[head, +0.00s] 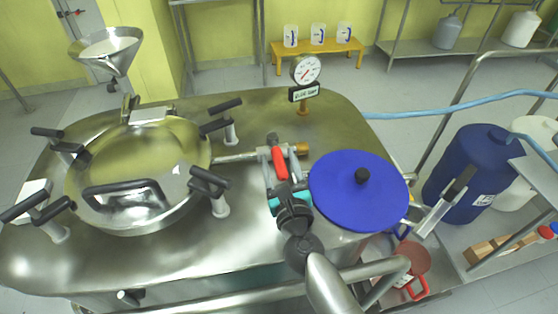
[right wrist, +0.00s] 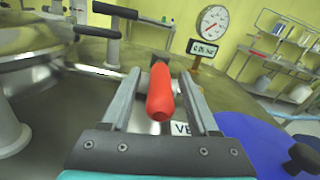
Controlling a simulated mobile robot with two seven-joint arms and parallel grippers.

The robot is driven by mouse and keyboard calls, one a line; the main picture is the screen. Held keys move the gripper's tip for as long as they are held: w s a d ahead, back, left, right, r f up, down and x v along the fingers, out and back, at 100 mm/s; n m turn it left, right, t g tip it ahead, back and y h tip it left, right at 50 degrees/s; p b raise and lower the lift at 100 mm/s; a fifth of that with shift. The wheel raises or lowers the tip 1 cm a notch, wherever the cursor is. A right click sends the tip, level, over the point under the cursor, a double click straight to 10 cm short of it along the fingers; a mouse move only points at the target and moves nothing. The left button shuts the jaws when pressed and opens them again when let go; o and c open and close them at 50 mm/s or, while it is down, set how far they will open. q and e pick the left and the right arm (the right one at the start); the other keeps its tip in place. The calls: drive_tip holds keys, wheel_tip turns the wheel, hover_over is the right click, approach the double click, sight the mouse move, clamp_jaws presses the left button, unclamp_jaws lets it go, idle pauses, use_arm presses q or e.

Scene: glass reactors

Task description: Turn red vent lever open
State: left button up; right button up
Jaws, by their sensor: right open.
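The red vent lever (head: 279,163) sits on a small valve on the steel vessel top, between the round hatch and the blue lid. My right gripper (head: 276,166) reaches it from the near side. In the right wrist view the red lever (right wrist: 160,95) points toward the camera, between the two open fingers of the right gripper (right wrist: 160,88). A gap seems to show on each side of the lever, so the fingers do not appear closed on it. A brass fitting (head: 302,149) ends the valve's pipe. My left gripper is not in view.
The round hatch (head: 140,170) with black-handled clamps stands left of the valve. The blue lid (head: 358,188) is close on the right. A pressure gauge (head: 306,69) rises behind. A steel rail (head: 230,303) runs along the near edge, and a blue drum (head: 472,165) stands far right.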

clamp_jaws()
idle(0.4)
idle(0.9)
